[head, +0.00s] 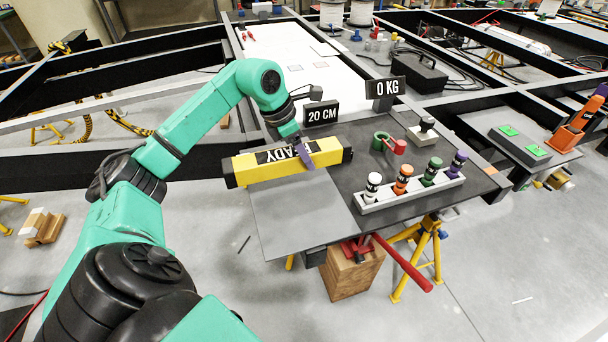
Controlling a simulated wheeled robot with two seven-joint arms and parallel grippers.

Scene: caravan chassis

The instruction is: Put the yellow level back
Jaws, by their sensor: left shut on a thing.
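The yellow level (252,168) is a long yellow bar with black ends and a dark label with white letters, partly covered by my gripper. It lies across the far left part of the work table, over the line between the light grey plate (300,215) and the dark mat (345,150). My left gripper (304,153) comes down from above and is shut on the level near its middle. I cannot tell whether the level rests on the surface or hangs just above it. My right gripper is not in view.
A grey rack (410,197) with several coloured bottles stands right of the level. A green ring with a red handle (388,143) and a small stamp-like block (426,126) lie behind it. The front grey plate is bare.

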